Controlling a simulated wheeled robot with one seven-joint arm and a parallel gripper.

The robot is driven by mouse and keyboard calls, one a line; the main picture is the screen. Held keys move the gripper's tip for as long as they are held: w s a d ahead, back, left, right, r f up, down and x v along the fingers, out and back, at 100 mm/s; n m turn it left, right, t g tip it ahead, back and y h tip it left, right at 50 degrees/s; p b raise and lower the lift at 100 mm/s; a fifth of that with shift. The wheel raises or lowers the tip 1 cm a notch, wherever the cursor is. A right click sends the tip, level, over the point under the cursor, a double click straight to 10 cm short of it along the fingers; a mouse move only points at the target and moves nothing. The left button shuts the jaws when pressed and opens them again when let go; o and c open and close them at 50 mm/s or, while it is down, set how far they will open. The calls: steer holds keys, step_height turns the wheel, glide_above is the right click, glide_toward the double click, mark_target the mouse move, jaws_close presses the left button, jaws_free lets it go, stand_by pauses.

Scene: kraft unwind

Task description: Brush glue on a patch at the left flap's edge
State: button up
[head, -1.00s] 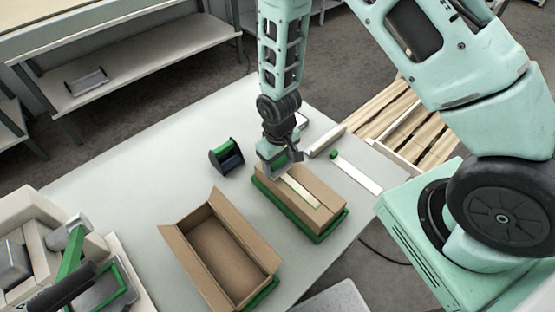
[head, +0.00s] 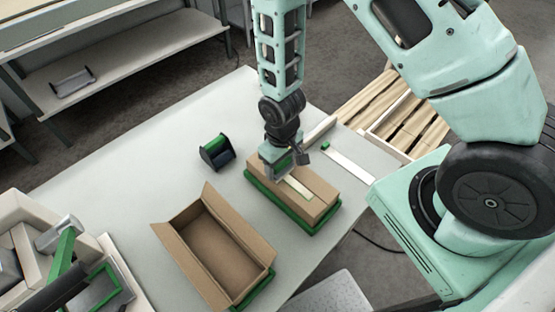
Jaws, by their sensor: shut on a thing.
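A closed brown carton (head: 318,200) sits in a green tray (head: 293,227) on the pale table. A pale strip (head: 298,187) lies along its top, and the arm hides the strip's far end. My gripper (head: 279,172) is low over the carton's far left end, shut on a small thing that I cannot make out. I cannot tell whether that thing touches the carton. An open carton (head: 215,248) stands at the front left in its own green tray (head: 262,287). Its left flap (head: 188,266) and its right flap (head: 240,228) are spread. No glue patch can be made out.
A dark and green holder (head: 217,153) stands left of my gripper. A pale bar (head: 321,130) and a white strip (head: 350,165) with a small green block (head: 325,146) lie at the right. A pale machine (head: 30,240) fills the table's left end.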

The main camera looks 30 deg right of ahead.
steer(key=shift+s+d, duration=0.25)
steer(key=shift+s, duration=0.45)
steer(key=shift+s+d, duration=0.2)
steer(key=shift+s, duration=0.5)
steer(key=shift+s+d+r+b, duration=0.1)
steer(key=shift+s+d+b, duration=0.1)
steer(key=shift+s, duration=0.4)
steer(key=shift+s+d+b, duration=0.2)
steer(key=shift+s, duration=0.35)
steer(key=shift+s+d+b, duration=0.25)
steer(key=shift+s+b, duration=0.05)
steer(key=shift+s, duration=0.45)
steer(key=shift+s+d+b, duration=0.2)
steer(key=shift+s+b, duration=0.05)
steer(key=shift+s, duration=0.45)
steer(key=shift+s+d+p, duration=0.1)
steer(key=shift+s+p, duration=0.25)
steer(key=shift+p, duration=0.4)
steer(key=shift+s+d+p, duration=0.2)
steer(key=shift+s+p, duration=0.3)
steer(key=shift+p, duration=0.7)
